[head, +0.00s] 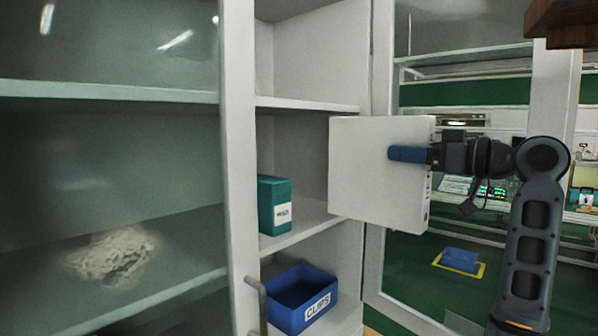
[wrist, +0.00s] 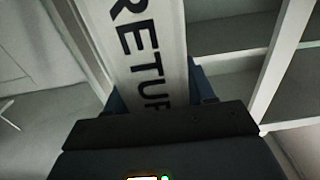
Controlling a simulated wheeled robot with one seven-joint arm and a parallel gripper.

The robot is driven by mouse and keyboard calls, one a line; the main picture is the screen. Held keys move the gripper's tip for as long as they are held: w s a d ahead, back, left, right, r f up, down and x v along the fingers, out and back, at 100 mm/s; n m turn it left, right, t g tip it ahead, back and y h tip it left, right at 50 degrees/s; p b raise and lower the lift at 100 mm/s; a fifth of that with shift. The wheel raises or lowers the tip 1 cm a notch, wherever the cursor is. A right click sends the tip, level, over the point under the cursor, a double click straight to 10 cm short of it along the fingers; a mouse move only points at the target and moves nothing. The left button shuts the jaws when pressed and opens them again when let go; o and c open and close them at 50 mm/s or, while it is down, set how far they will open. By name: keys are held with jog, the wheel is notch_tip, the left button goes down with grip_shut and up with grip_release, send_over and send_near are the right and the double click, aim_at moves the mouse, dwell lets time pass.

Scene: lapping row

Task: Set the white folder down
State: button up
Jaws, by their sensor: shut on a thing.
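The white folder (head: 375,170) is held upright in the air at the open front of the cabinet, in the head view. My gripper (head: 408,154) is shut on it, with a blue finger lying across its near face. In the wrist view, the folder (wrist: 150,50) runs up from between the jaws and its spine shows black letters reading "RETUR", the rest hidden. The folder covers part of the middle shelf behind it. Whether it touches the shelf cannot be told.
A teal box (head: 275,205) stands on the middle shelf (head: 312,222), left of the folder. A blue bin (head: 302,297) labelled "CLIPS" sits below. A glass door (head: 110,180) is at left, with a pale heap of cloth (head: 112,253) behind it. An open door frame stands at right.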

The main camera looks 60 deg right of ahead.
aim_at(343, 164)
jog(key=f+x, duration=0.1)
jog(key=x, duration=1.2)
jog(key=f+b+x, duration=0.1)
jog(key=f+x, duration=0.1)
jog(key=x, duration=1.1)
jog(key=shift+w+d+f, duration=0.25)
jog(key=shift+w, duration=0.1)
jog(key=o, duration=0.9)
jog(key=shift+f, duration=0.15)
jog(key=o, duration=0.5)
jog(key=b+v, duration=0.2)
jog(key=v, duration=1)
jog(key=shift+a+b, duration=0.1)
jog(key=shift+b, duration=0.25)
